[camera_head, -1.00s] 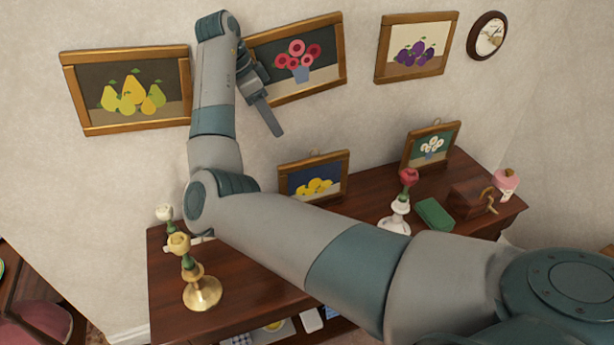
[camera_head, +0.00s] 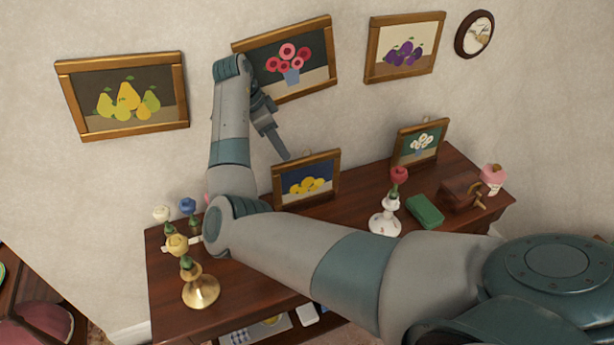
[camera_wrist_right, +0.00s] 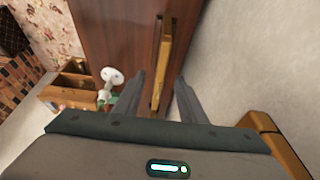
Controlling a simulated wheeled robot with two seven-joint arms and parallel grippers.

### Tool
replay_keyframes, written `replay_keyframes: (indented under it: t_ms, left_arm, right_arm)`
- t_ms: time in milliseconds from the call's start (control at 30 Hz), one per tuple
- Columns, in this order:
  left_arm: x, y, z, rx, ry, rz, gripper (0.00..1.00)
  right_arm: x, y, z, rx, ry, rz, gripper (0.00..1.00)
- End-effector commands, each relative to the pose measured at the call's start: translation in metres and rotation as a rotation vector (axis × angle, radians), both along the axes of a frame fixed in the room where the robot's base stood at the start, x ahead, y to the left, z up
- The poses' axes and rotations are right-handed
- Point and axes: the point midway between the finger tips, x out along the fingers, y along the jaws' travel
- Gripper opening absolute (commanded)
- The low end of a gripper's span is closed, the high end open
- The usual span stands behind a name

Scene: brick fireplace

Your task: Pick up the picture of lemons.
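The picture of lemons (camera_head: 306,182) has yellow fruit on dark blue in a wooden frame. It stands upright on the dark wooden cabinet, near the wall. My right gripper (camera_head: 281,150) is just above its top left edge, fingers pointing down. In the right wrist view, the picture's frame (camera_wrist_right: 164,48) shows edge-on, its near end between the two spread fingers (camera_wrist_right: 160,78). The gripper is open, and I see no finger closed on the frame. My left gripper is not in view.
The cabinet (camera_head: 262,283) also holds a brass candlestick (camera_head: 200,291), a white candlestick (camera_head: 384,222), a green box (camera_head: 425,211) and a flower picture (camera_head: 420,143). A larger flower picture (camera_head: 317,77) hangs on the wall behind my arm. Pears (camera_head: 125,98) hang left.

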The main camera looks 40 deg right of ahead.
Motion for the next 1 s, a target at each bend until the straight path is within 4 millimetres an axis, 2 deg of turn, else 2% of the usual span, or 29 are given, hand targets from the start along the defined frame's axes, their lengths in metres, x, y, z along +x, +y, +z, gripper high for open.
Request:
replay_keyframes:
  t_ms: [100, 300, 700, 867, 1000]
  left_arm:
    - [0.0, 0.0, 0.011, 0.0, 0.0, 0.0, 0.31]
    - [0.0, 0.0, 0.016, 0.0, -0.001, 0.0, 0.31]
    - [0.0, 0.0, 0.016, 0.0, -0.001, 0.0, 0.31]
    - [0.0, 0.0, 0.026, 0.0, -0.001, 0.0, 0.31]
    - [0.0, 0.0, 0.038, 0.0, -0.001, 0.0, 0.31]
  right_arm:
    - [-0.002, -0.008, -0.015, -0.001, 0.002, -0.001, 0.38]
    - [-0.003, -0.013, -0.032, 0.0, 0.001, 0.0, 0.38]
    - [-0.003, -0.014, -0.034, 0.0, 0.0, 0.0, 0.38]
    - [-0.003, -0.019, -0.039, 0.0, 0.0, 0.0, 0.38]
    - [-0.004, -0.027, -0.051, 0.0, 0.003, -0.001, 0.38]
